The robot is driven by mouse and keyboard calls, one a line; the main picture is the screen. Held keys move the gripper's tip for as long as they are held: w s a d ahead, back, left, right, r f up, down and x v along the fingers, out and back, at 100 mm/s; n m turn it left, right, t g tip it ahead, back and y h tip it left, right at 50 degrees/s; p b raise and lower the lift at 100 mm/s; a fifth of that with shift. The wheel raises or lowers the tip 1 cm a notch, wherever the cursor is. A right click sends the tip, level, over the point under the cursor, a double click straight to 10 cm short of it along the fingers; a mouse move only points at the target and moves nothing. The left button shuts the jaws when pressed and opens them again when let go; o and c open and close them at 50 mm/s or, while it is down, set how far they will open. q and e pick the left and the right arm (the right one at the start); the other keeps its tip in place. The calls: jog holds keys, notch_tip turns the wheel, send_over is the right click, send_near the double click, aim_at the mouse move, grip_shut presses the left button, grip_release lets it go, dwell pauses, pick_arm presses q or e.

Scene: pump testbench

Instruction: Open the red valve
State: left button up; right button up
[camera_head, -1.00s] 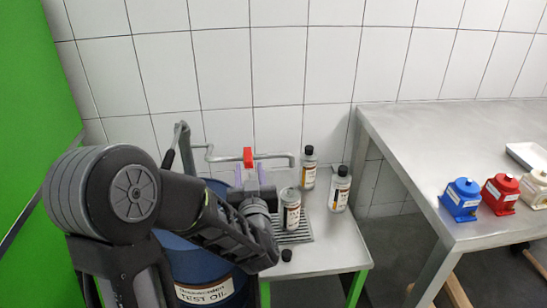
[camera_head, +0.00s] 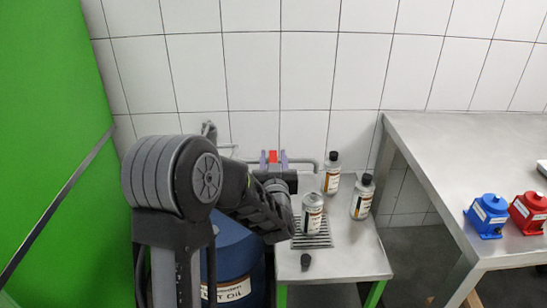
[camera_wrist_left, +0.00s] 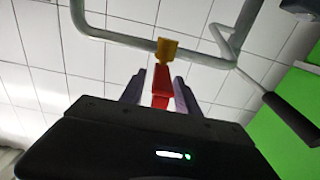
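The red valve handle (camera_head: 273,156) sits on the grey pipe behind the small table in the head view. In the left wrist view the red handle (camera_wrist_left: 161,86) points from a brass valve body (camera_wrist_left: 167,50) toward my gripper. My left gripper (camera_head: 273,158) has its two purple-grey fingers apart, one on each side of the handle. In the left wrist view the left gripper (camera_wrist_left: 160,92) shows a clear gap on the left of the handle; the right finger looks very close to it, and contact cannot be told. My right gripper is not in view.
Bottles (camera_head: 332,172) stand on the small metal table (camera_head: 350,262), one on a drain grate (camera_head: 318,241), near a black cap (camera_head: 305,261). A blue oil drum (camera_head: 235,255) is below my left arm. The grey pipe (camera_wrist_left: 125,38) bends close to the gripper.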

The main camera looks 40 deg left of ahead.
pick_arm(q)
grip_shut()
dwell(0.3)
dwell(1.1)
